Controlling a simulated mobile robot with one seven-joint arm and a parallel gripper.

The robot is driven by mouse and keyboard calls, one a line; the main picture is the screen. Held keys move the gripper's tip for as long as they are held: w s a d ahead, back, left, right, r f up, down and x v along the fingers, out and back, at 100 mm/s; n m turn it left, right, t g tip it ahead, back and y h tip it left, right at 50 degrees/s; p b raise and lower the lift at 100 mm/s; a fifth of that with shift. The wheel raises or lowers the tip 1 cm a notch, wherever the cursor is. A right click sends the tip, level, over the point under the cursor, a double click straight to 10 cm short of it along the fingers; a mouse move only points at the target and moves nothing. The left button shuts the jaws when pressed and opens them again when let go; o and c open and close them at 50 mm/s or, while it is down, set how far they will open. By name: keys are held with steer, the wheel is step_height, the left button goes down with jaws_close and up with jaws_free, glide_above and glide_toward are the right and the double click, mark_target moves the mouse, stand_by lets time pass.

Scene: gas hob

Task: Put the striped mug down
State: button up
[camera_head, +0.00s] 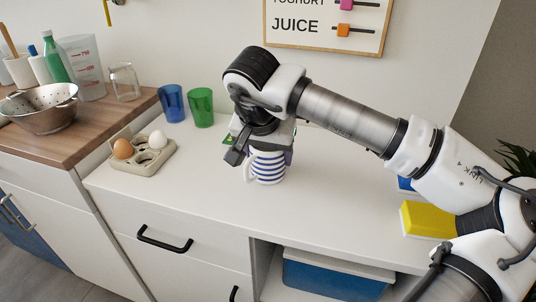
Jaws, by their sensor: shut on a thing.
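The striped mug (268,168), white with blue bands, is upright at the middle of the white counter. Its handle points left. My gripper (256,152) comes down from above and is shut on the mug near its upper part. The gripper hides the mug's rim. The mug's bottom is at or very near the counter top (330,205); I cannot tell whether it touches.
A blue cup (172,103) and a green cup (201,107) stand behind and left. An egg holder (143,158) with two eggs is further left. A yellow block (428,220) lies at right by my arm. The counter in front of the mug is clear.

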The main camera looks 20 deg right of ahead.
steer(key=shift+f, duration=0.25)
steer(key=o, duration=1.3)
steer(key=shift+r, duration=0.1)
steer(key=shift+r, duration=0.1)
